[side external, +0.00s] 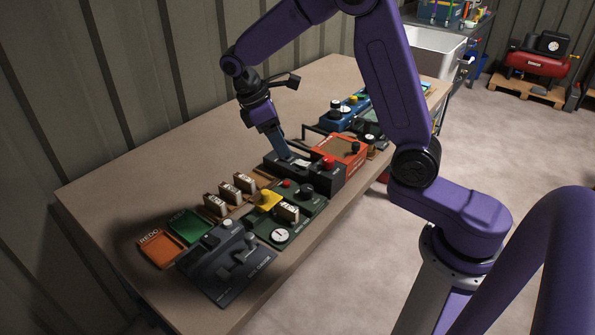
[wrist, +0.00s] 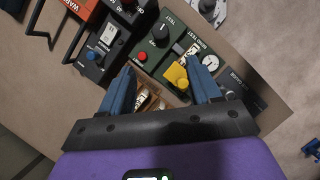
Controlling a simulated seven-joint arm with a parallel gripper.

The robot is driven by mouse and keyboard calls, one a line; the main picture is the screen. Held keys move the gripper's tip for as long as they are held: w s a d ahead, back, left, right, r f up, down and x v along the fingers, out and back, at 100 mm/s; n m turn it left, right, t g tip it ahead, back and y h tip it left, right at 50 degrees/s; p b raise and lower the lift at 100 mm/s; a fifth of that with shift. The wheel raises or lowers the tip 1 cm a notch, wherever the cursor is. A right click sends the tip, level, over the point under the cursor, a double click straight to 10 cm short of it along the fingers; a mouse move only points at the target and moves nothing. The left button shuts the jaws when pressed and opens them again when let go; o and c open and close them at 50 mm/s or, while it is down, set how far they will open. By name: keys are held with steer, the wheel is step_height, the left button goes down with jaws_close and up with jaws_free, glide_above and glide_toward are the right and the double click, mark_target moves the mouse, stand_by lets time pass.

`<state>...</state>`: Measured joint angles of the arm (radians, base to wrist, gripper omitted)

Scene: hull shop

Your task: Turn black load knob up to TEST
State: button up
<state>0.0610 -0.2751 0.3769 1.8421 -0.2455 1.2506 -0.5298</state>
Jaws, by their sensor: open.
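The black load knob (side external: 306,191) stands on a green panel (side external: 318,203) near the front edge of the bench. In the wrist view a black knob (wrist: 162,34) with a light pointer mark sits on the green panel, by small white lettering that seems to read TEST. Its exact setting is too small to tell. My gripper (side external: 286,157) is over the dark box behind the panel, apart from the knob. In the wrist view my gripper (wrist: 161,64) has its two blue fingers spread, with nothing between them.
A red button (wrist: 142,56), a yellow block (wrist: 176,77) and a round dial (wrist: 208,61) share the green panel. A dark box (side external: 325,178) with a red button and an orange unit (side external: 340,146) stand close by. Several labelled blocks (side external: 229,193) line the back.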

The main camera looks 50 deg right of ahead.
mark_target(306, 187)
steer(key=x, duration=1.7)
steer(key=shift+c, duration=0.4)
steer(key=shift+r, duration=0.1)
steer(key=c, duration=1)
steer(key=shift+o, duration=0.2)
